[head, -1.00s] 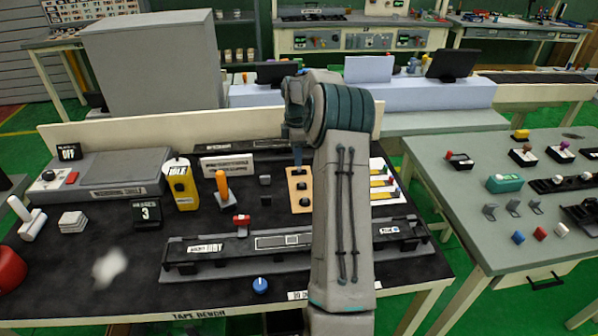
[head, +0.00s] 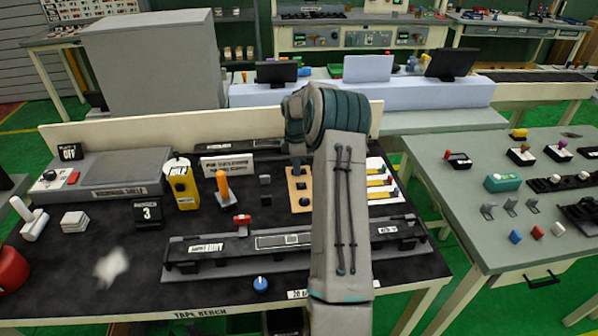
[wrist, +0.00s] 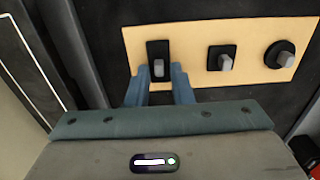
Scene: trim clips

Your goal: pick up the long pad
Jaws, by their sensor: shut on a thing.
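The long pad (wrist: 158,48) is a black upright rectangle with a grey grip post, at the left end of a tan board (wrist: 190,42) in the wrist view. My gripper (wrist: 158,82) has its two blue fingers shut on the pad, one on each side of the grey post. The pad appears to be at the board; I cannot tell whether it is clear of it. In the head view my gripper (head: 297,164) is at the far end of the tan board (head: 291,192), and the long pad is hidden.
A square pad (wrist: 221,57) and a round pad (wrist: 279,54) sit along the same board. A long black rail fixture (head: 215,252) lies in front of it. An orange-handled tool (head: 222,185) and a yellow holder (head: 182,184) stand to the left.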

